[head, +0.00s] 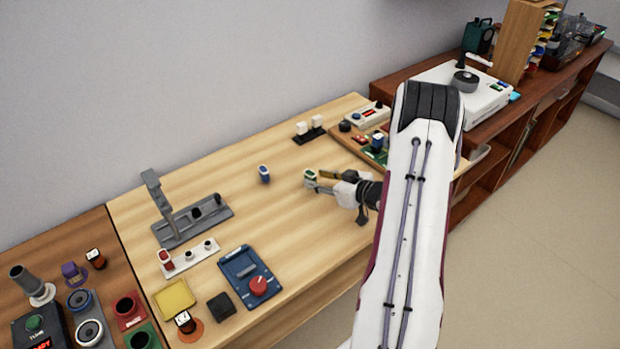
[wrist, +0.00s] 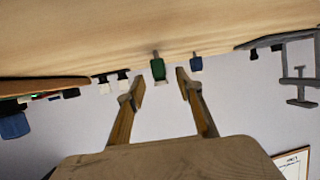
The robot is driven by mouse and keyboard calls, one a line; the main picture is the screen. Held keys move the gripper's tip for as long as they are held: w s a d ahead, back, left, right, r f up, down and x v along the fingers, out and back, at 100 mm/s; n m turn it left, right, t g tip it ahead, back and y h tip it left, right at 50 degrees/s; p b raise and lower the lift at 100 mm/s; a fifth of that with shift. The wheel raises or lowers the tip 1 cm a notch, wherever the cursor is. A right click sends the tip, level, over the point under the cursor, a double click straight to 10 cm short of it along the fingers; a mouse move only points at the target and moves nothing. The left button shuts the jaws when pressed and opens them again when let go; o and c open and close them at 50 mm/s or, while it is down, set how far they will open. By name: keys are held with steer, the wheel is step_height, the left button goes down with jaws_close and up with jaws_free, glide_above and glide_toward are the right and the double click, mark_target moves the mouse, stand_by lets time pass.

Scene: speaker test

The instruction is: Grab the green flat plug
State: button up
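The green flat plug (head: 310,176) has a green body and a pale end and stands on the light wood table. In the wrist view, which looks upside down, the green plug (wrist: 158,68) appears between my two fingertips and slightly beyond them. My gripper (head: 322,182) is at the plug's right side in the head view. In the wrist view my gripper (wrist: 160,86) is open, with a gap on both sides of the plug. I cannot tell whether the tips are level with the plug in depth.
A blue plug (head: 264,174) stands left of the green one; it also shows in the wrist view (wrist: 196,63). White blocks on a black base (head: 309,129) are behind. A grey stand (head: 190,220) and a blue box with a red knob (head: 248,275) are farther left.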

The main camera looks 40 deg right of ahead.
mark_target(315, 178)
steer(key=shift+x, duration=1.95)
steer(key=c, duration=1)
